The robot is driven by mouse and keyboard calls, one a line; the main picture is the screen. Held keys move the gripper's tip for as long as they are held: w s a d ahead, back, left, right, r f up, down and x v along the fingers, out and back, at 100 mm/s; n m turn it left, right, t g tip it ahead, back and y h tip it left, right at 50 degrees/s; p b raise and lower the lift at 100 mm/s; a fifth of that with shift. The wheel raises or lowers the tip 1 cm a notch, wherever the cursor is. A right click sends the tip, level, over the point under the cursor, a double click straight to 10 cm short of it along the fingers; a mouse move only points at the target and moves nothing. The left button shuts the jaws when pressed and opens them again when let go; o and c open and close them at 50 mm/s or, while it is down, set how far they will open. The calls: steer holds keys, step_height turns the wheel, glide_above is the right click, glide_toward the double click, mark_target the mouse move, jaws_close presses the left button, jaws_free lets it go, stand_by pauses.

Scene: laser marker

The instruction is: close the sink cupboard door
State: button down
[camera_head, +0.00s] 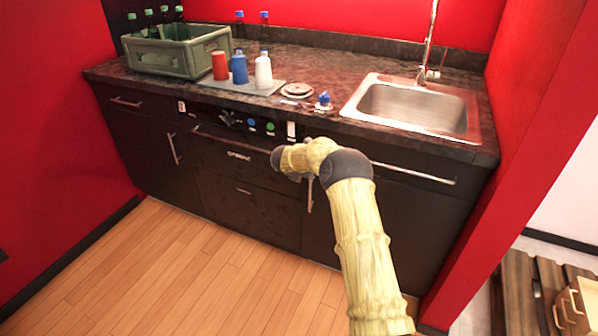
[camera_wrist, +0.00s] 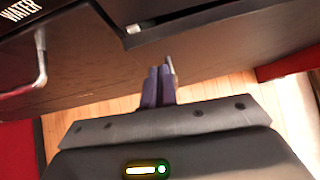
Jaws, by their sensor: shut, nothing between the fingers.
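The sink cupboard door (camera_head: 415,225) is the dark front below the sink at the right in the head view, partly behind my arm. An upright metal handle (camera_head: 310,196) shows at its left edge. The door looks about flush with the cabinet front; I cannot tell if a small gap remains. In the head view my gripper is mostly hidden behind my arm, near the upper part of that handle. In the wrist view my gripper (camera_wrist: 158,84) is shut and empty, its fingers close together before a dark panel and floor. Contact with the door cannot be made out.
A horizontal bar (camera_head: 413,173) crosses the front below the sink (camera_head: 418,103). The counter holds a green bottle crate (camera_head: 178,52) and several small bottles. The wooden floor (camera_head: 190,275) in front is clear; a red wall stands at right.

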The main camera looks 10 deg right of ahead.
steer(key=v, duration=0.9)
steer(key=shift+a+f, duration=0.25)
steer(key=shift+f, duration=0.05)
steer(key=shift+r, duration=0.1)
